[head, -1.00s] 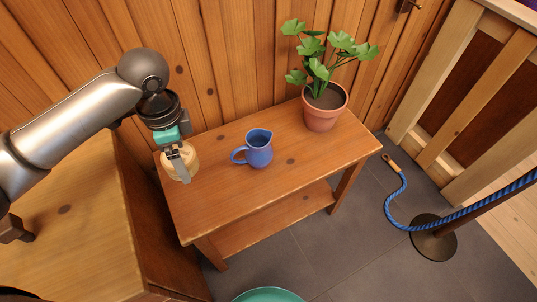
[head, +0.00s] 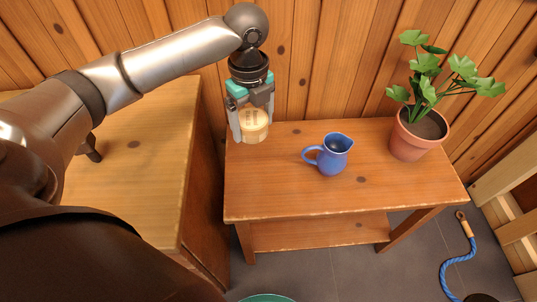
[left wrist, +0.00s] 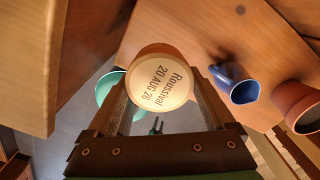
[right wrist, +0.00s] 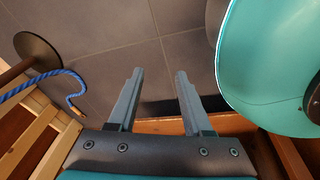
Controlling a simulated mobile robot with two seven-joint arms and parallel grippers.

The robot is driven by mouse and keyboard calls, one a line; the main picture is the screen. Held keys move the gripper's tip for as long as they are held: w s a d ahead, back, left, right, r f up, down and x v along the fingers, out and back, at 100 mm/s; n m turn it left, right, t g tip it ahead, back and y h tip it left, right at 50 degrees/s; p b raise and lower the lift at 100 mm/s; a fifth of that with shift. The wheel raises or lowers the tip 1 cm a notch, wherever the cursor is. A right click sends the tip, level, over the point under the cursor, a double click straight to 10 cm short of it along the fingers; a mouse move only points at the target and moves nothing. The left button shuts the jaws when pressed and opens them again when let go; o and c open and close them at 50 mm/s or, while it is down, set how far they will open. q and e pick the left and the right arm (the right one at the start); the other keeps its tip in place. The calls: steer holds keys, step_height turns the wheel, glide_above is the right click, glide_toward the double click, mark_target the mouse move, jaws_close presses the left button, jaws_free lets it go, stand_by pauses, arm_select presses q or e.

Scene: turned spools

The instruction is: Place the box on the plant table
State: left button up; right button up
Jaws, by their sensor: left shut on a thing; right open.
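The box is a small round pale wooden box (head: 254,125) with lettering on its lid, which faces the left wrist camera (left wrist: 160,82). My left gripper (head: 250,138) is shut on it, one finger on each side. The box is at the back left end of the plant table (head: 280,190); I cannot tell whether its underside touches the top. The plant table is a wooden bench with a lower shelf. A potted plant (head: 412,138) stands at its right end. My right gripper (right wrist: 160,75) is open and empty above the grey floor.
A blue jug (head: 332,155) stands mid-table, right of the box. A wooden cabinet (head: 140,150) stands close to the table's left. A plank wall (head: 340,60) is behind. The table's front left is clear.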

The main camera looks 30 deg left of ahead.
arm_select(q)
steer(key=b, duration=0.3)
glide_above(257, 178)
step_height(257, 178, down, 7)
step_height(257, 178, down, 7)
steer(key=b, duration=0.2)
steer(key=shift+a+b, duration=0.1)
steer(key=shift+b, duration=0.3)
steer(key=shift+f, duration=0.55)
steer(key=shift+f+b, duration=1)
steer(key=shift+f, duration=0.95)
arm_select(e)
steer(key=w+a+r, duration=0.7)
steer(key=w+r, duration=0.4)
steer(key=shift+a+r+t+y, duration=0.25)
steer(key=shift+a+t+y, duration=0.05)
steer(key=shift+t+y, duration=0.1)
arm_select(q)
steer(key=o, duration=1.1)
steer(key=shift+f, duration=0.15)
steer(key=shift+c, duration=0.2)
